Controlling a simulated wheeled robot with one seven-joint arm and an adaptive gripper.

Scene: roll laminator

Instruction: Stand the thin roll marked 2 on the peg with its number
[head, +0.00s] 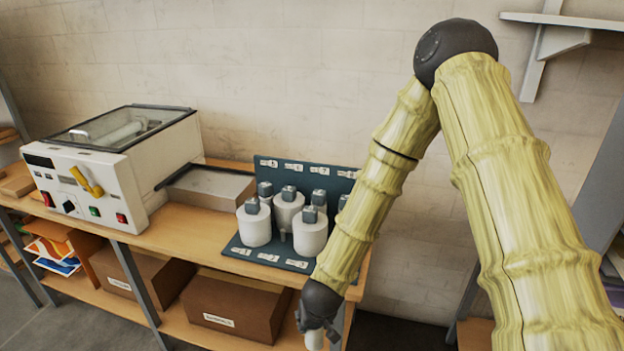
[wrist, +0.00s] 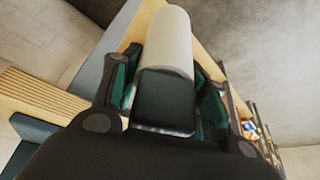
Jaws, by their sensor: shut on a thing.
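My gripper (head: 317,325) is low at the front right, beyond the right end of the bench. It is shut on the dark square cap of a slim white roll (wrist: 168,42). The roll's end also shows below the fingers in the head view (head: 314,341). I cannot read a number on it. The dark teal rack (head: 240,248) stands on the bench to the left of and behind my gripper, with number labels on its back panel and base. My arm hides its right side. I cannot make out the peg marked 2.
Several white rolls with grey caps stand on the rack, including a wide one (head: 254,226) and another at the front (head: 310,237). The laminator (head: 115,165) and a grey tray (head: 210,188) are to the left. A wall shelf (head: 570,25) is upper right.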

